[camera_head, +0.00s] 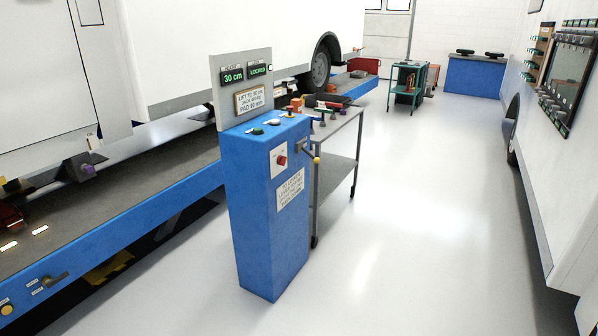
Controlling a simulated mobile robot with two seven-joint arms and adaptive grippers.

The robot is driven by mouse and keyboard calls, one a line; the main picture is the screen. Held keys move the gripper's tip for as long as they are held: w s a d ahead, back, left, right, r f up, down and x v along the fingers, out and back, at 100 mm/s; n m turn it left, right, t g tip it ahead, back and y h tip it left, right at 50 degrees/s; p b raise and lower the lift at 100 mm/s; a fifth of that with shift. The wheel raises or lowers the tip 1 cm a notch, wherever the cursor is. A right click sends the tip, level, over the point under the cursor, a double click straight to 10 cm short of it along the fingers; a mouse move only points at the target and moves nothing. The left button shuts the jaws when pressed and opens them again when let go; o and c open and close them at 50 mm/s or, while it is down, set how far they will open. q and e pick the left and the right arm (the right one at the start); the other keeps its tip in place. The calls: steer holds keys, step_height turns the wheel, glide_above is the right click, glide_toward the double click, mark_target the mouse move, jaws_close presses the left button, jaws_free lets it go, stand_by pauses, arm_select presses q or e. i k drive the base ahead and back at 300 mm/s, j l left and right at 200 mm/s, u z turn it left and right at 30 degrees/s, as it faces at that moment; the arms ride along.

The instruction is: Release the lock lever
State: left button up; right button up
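A blue control pedestal (248,220) stands upright in the middle of the camera_head view. A short metal lever with a yellow knob (316,160) sticks out near the pedestal's upper right edge and slants downward; it looks like the lock lever. The grey back panel (216,92) carries a green display reading "30 cm" (233,75) and another reading "LOCKED" (258,70). A red knob (282,160) sits on a white plate on the pedestal's face. Buttons, one of them green (257,131), are on its sloped top. Neither of my grippers is in view.
A grey cart (337,130) with tools on top stands close behind the pedestal at right. A long blue-edged lift platform (130,215) under a white vehicle runs along the left. A white vehicle side (560,170) bounds the right. The pale floor (420,220) between is clear.

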mark_target(316, 159)
steer(key=i+l, duration=0.35)
steer(key=l, duration=0.15)
steer(key=i+j+z, duration=0.45)
steer(key=i+j, duration=0.3)
steer(key=i, duration=0.25)
steer(key=i+j+z, duration=0.5)
steer(key=i+j, duration=0.35)
steer(key=j, duration=0.2)
